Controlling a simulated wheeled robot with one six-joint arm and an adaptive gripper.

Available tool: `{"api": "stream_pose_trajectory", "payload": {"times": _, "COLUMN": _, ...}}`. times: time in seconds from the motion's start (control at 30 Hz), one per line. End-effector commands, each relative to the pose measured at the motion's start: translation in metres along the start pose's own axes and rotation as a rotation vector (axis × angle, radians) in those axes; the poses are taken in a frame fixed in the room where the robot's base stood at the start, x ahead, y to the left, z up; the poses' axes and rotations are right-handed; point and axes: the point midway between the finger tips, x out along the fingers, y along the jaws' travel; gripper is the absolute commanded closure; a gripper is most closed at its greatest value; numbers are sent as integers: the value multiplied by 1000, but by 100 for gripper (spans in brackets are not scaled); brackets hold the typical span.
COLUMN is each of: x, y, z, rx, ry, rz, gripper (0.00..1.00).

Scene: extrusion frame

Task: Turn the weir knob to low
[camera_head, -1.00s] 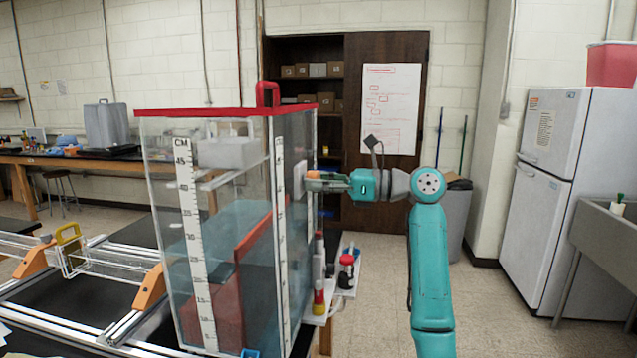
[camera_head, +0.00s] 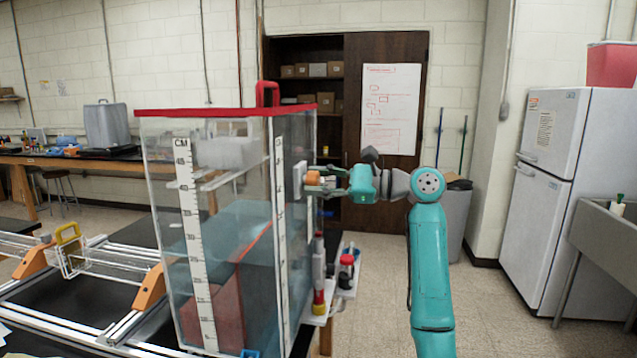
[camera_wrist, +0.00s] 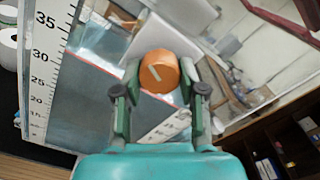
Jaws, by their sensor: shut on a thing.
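The weir knob is an orange round knob (camera_wrist: 160,72) with a pale line mark on its face, seen between my fingers in the wrist view. In the head view the knob (camera_head: 313,178) sits on a white plate (camera_head: 299,180) on the right side of the clear water tank (camera_head: 240,240). My gripper (camera_wrist: 157,82) is shut on the knob, one finger on each side; it also shows in the head view (camera_head: 322,182). Inside the tank a red sloped panel (camera_head: 215,305) stands in the blue water. I see no lettering for the knob's settings.
The tank has a red rim (camera_head: 205,112) with a red handle (camera_head: 267,93). Red-topped fittings (camera_head: 346,268) stand on a small shelf below my gripper. A grey bin (camera_head: 456,215) and a white fridge (camera_head: 545,190) are to the right. The floor between is clear.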

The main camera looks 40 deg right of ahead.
Motion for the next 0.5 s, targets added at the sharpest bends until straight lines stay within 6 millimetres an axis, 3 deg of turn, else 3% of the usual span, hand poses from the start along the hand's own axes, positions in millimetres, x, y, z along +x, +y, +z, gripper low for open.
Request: {"api": "stream_pose_trajectory", "payload": {"times": 0.5, "x": 0, "y": -1, "z": 0, "rx": -490, "ry": 0, "rz": 1, "gripper": 94}}
